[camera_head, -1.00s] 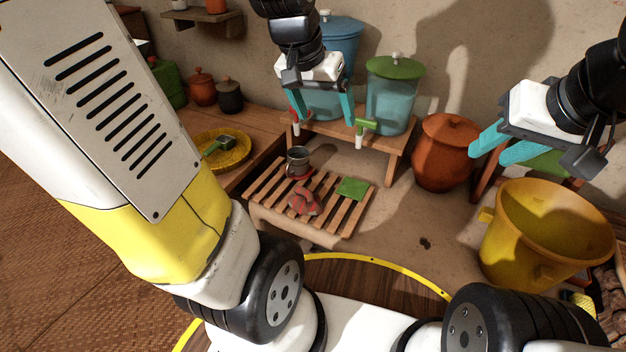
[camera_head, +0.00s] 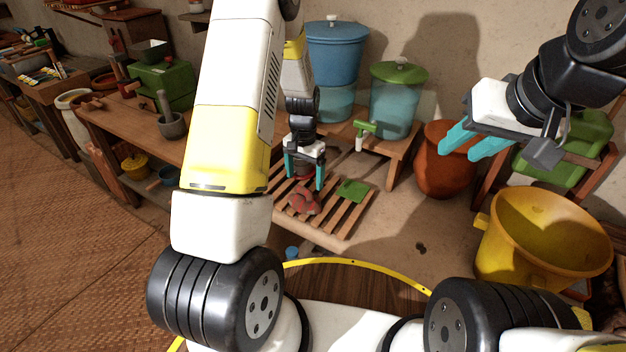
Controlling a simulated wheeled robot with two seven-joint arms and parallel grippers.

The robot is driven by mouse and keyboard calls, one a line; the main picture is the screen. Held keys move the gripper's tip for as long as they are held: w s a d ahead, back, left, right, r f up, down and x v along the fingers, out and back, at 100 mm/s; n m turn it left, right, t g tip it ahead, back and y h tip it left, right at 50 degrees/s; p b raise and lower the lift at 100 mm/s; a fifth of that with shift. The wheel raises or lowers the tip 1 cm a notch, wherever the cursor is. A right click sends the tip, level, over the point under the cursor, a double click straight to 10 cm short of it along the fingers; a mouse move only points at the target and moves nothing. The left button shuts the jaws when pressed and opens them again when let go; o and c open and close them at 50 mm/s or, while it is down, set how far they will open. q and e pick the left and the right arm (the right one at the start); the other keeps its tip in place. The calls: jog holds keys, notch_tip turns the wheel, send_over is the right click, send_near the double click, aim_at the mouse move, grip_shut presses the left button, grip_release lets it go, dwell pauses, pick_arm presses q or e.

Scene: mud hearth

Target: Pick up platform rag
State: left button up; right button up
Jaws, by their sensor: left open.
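The platform rag, a crumpled reddish cloth (camera_head: 303,201), lies on the slatted wooden platform (camera_head: 342,222). My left gripper (camera_head: 304,180) points down with its teal fingers apart, over the platform just behind the rag in the picture. Nothing shows between its fingers except a bit of a dark red thing behind them; whether they touch anything I cannot tell. My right gripper (camera_head: 466,146) is raised at the right, away from the platform, with its two teal fingers seen close to each other and nothing visible in them.
A green cloth (camera_head: 352,190) lies on the platform right of the rag. Behind stand a blue container (camera_head: 337,55) and a green-lidded dispenser (camera_head: 396,100) on a wooden stand. An orange pot (camera_head: 440,170) and a yellow bucket (camera_head: 545,245) stand at the right.

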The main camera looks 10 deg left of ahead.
aim_at(306, 192)
pick_arm(q)
jog(key=f, duration=0.6)
jog(key=shift+s+d+f, duration=0.15)
jog(key=shift+s, duration=0.15)
jog(key=shift+c, duration=0.4)
jog(key=c, duration=1.4)
jog(key=shift+o, duration=0.2)
jog(key=shift+r, duration=0.55)
jog(key=r, duration=0.1)
jog(key=s+r, duration=0.1)
jog(key=shift+d+r, duration=0.1)
jog(key=shift+r, duration=0.25)
jog(key=s+d+r, duration=0.1)
jog(key=s+d, duration=0.2)
jog(key=s, duration=1.1)
jog(key=shift+s+r, duration=0.15)
jog(key=shift+s, duration=0.2)
